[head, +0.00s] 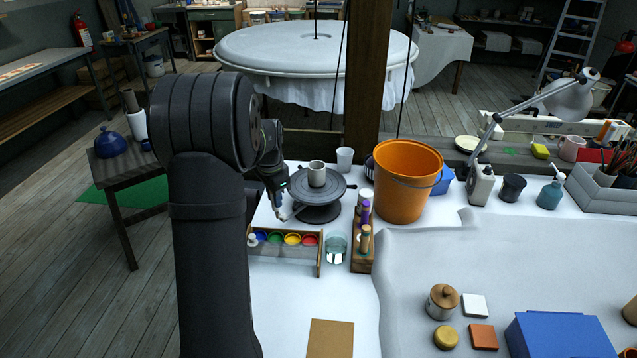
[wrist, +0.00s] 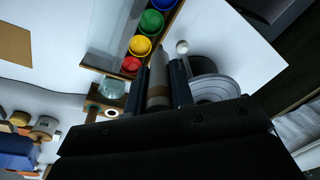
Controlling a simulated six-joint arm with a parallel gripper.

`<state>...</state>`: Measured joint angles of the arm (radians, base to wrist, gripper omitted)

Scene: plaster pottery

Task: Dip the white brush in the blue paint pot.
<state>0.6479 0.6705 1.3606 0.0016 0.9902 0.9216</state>
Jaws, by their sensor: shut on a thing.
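My gripper (head: 282,208) is shut on the white brush, above the white tabletop between the paint tray and the turntable. In the wrist view the brush (wrist: 158,82) shows as a pale shaft with a brownish band between the two fingers. The blue paint pot (head: 262,237) sits near the left end of the wooden paint tray (head: 285,252), nearer the camera than my gripper. In the wrist view the blue pot (wrist: 163,3) is cut by the top edge, ahead of the fingers. The brush and the blue pot are apart.
Green (head: 276,238), yellow (head: 292,239) and red (head: 310,239) pots share the tray. A glass of water (head: 336,248) and a brush rack (head: 361,262) stand to its right. The turntable (head: 325,190) bears a small cup (head: 316,174). An orange bucket (head: 405,185) stands behind right.

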